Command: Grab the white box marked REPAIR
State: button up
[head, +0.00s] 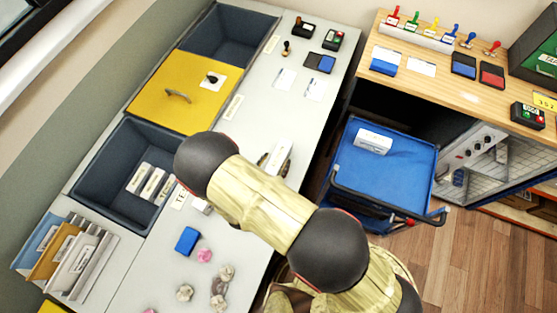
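A white box (373,141) lies on the blue top of a cart, with small dark print that I cannot read. Several white boxes with dark print stand in a row in the open dark bin (97,169) at the left; their print is also too small to read. I cannot tell which of these, if any, is marked REPAIR. My arm reaches from the lower right across the counter to the bin's right edge.
The blue cart (405,180) stands on the wood floor, right of the counter (325,95). A yellow lid (172,112) with a handle covers the middle bin. Crumpled lumps and a blue block (187,241) lie near my arm. A wooden desk (425,82) holds stamps and ink pads.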

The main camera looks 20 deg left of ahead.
jog(key=shift+c, duration=1.2)
jog(key=c, duration=1.1)
jog(key=shift+c, duration=0.4)
jog(key=shift+r, duration=0.1)
